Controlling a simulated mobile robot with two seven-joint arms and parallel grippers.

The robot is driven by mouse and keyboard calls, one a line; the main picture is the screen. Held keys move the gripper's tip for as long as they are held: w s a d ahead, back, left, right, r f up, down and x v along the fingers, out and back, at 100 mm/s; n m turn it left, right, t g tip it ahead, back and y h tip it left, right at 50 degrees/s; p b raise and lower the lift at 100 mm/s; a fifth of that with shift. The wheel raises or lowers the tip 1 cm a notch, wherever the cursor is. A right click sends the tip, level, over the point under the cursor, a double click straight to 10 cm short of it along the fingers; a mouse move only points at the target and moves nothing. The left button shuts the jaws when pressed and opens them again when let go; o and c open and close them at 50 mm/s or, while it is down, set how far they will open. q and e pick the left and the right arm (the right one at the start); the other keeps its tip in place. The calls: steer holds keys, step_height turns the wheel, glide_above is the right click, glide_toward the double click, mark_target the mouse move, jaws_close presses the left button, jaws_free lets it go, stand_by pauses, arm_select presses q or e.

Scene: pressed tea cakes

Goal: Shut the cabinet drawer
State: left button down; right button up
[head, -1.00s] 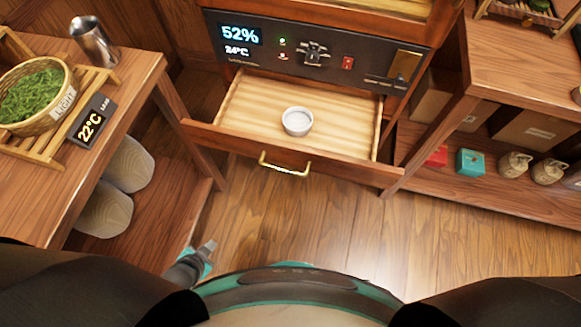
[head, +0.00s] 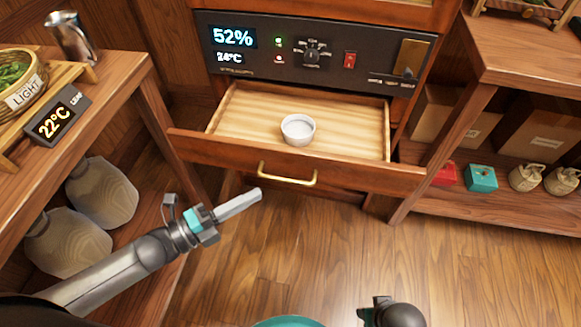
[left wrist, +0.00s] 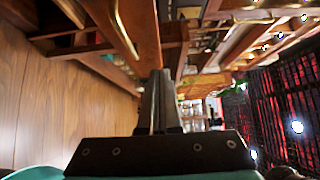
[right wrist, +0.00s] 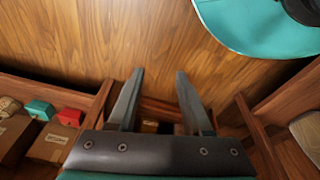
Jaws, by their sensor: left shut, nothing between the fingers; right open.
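The cabinet drawer (head: 350,173) is pulled open in the middle of the head view, with a brass handle (head: 287,179) on its front. A small white bowl (head: 298,130) sits inside on the drawer floor. My left gripper (head: 257,193) is shut and empty, its tip just in front of and below the left end of the handle; a gap shows between them in the picture. In the left wrist view its fingers (left wrist: 157,80) are together near the wooden drawer front. My right gripper (right wrist: 158,80) is open and empty in the right wrist view, pointing over the floor.
The cabinet's dark control panel (head: 310,55) is above the drawer. A wooden side table (head: 125,85) stands left, holding a basket and temperature display (head: 57,115). A shelf (head: 480,205) with boxes and small jars is right. The floor in front is clear.

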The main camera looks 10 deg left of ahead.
mark_target(304, 155)
arm_select(q)
steer(key=b+x, duration=0.2)
steer(key=x, duration=0.6)
steer(key=shift+w, duration=0.1)
steer(key=shift+w+d+b, duration=0.15)
steer(key=shift+w+b, duration=0.3)
steer(key=shift+w, duration=0.7)
steer(key=shift+w+d+b, duration=0.15)
steer(key=shift+w+b, duration=0.25)
steer(key=shift+w, duration=0.75)
arm_select(e)
steer(key=w+r+t, duration=0.1)
steer(key=w+r, duration=0.2)
steer(key=r, duration=0.4)
steer(key=shift+w+a+r, duration=0.25)
steer(key=shift+a, duration=0.1)
